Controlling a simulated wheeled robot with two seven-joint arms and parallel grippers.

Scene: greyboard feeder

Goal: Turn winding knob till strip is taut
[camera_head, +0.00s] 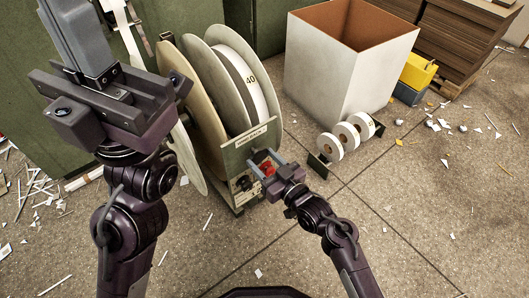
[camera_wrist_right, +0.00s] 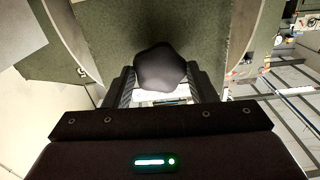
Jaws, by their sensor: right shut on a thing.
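A dark faceted winding knob (camera_wrist_right: 160,68) sits between the two fingers of my right gripper (camera_wrist_right: 168,90) in the right wrist view. In the head view my right gripper (camera_head: 266,165) is at the front panel of the green feeder (camera_head: 250,140), shut on the knob, which is mostly hidden there; a red part shows between its fingers. The feeder carries a large reel (camera_head: 222,75) with a pale band marked 40. I cannot tell how taut the strip is. My left gripper (camera_head: 85,45) is raised at upper left, away from the panel; its jaw opening is unclear.
A tall white open box (camera_head: 335,75) stands right of the feeder, with several small white rolls (camera_head: 346,135) before it. A yellow case (camera_head: 418,70) and stacked brown boards (camera_head: 465,35) are at upper right. Paper scraps litter the floor; the lower right is mostly clear.

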